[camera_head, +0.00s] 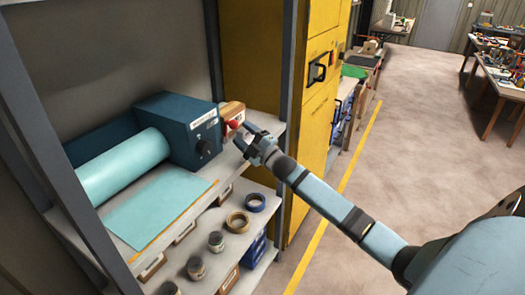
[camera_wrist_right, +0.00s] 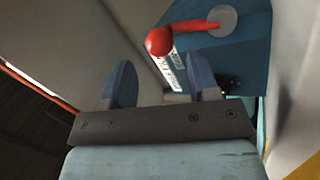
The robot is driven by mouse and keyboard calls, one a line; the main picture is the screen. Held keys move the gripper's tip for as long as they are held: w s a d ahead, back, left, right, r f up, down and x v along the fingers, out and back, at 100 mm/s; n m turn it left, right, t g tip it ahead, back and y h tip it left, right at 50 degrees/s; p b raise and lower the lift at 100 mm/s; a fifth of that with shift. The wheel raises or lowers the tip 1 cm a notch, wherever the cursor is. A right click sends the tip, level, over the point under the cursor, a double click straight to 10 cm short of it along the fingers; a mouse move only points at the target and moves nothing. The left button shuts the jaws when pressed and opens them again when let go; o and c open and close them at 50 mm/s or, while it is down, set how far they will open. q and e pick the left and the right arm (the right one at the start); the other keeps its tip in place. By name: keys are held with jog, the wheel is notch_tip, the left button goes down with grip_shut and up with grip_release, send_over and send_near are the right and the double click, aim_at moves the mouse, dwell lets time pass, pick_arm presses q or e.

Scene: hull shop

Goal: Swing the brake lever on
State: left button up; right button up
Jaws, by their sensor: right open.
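The brake lever is a red rod with a round red knob (camera_head: 233,124) at the right end of a dark blue machine housing (camera_head: 180,128). In the right wrist view the red knob (camera_wrist_right: 159,42) and its rod run to a round grey pivot disc (camera_wrist_right: 222,21) on the blue panel. My right gripper (camera_head: 245,136) is open, close beside the knob. In the wrist view its two fingers (camera_wrist_right: 162,82) stand apart, and the knob appears beyond the gap between them; I see no grip on it. My left gripper is not in view.
A light blue roll (camera_head: 125,165) and sheet lie left of the housing on a shelf. Tape rolls (camera_head: 238,221) and jars (camera_head: 196,267) stand on the shelf below. A grey post and yellow cabinet (camera_head: 318,90) stand right of the machine. The floor (camera_head: 420,140) beyond is open.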

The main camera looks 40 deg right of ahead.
jog(key=b+v, duration=0.1)
jog(key=v, duration=0.9)
jog(key=shift+s, duration=0.2)
jog(key=s+a+f+m+g+h+p, duration=0.2)
jog(key=s+a+f+m+g+p, duration=0.5)
jog(key=s+a+f, duration=0.6)
jog(key=s+a+f+m+g+p, duration=0.3)
jog(key=s+a+m, duration=0.3)
jog(key=s+a, duration=0.6)
jog(key=shift+s+a+f+g+y+p, duration=0.35)
jog(key=shift+a+p, duration=0.3)
jog(key=shift+a, duration=0.45)
jog(key=shift+w, duration=0.1)
